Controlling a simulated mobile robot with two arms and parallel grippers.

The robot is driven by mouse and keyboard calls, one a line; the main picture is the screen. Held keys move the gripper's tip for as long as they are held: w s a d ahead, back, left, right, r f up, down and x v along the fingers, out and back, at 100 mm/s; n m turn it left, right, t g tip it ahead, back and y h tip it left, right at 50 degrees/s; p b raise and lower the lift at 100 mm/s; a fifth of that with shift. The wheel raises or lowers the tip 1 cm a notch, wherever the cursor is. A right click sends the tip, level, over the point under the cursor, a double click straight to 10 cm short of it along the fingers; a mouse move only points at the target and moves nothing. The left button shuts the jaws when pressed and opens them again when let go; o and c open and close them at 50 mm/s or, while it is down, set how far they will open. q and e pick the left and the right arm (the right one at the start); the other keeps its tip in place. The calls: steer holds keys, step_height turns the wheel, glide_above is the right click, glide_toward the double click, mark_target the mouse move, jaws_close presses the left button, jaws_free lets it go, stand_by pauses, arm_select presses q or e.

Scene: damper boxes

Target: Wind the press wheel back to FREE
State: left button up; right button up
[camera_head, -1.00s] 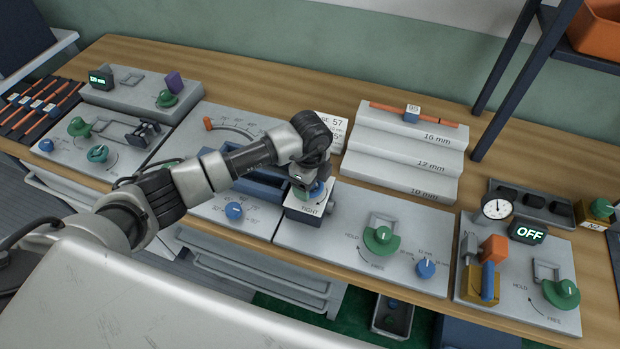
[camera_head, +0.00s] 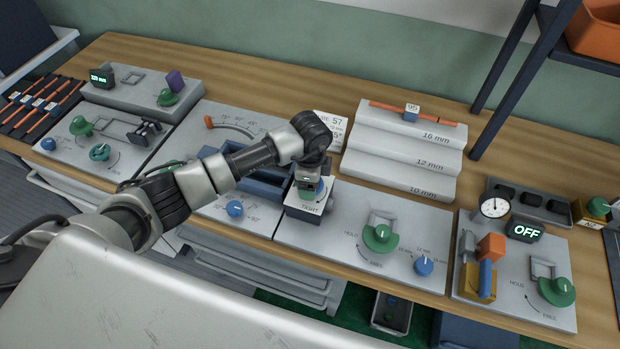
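My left gripper (camera_head: 308,186) points down over a small block (camera_head: 306,212) marked TIGHT, at a blue-green knob that its fingers partly cover. I cannot tell whether the fingers are closed on it. A green wheel (camera_head: 380,239) with HOLD and FREE marks sits on the middle panel (camera_head: 340,250), right of the gripper and apart from it. Another green wheel (camera_head: 557,291) with HOLD and FREE marks sits on the right panel (camera_head: 510,306). Which wheel is the press wheel is not labelled. My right gripper is out of view.
A stepped grey block (camera_head: 403,160) stands behind the middle panel. A blue knob (camera_head: 423,266) is beside the middle green wheel. An orange-and-blue clamp (camera_head: 489,262), a gauge (camera_head: 494,205) and an OFF display (camera_head: 526,230) are on the right panel. A dark shelf post (camera_head: 507,80) rises behind.

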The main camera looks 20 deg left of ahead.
arm_select(q)
steer(key=o, duration=0.9)
step_height(320, 180, up, 11)
steer(key=shift+f+b, duration=0.1)
steer(key=shift+b, duration=1.05)
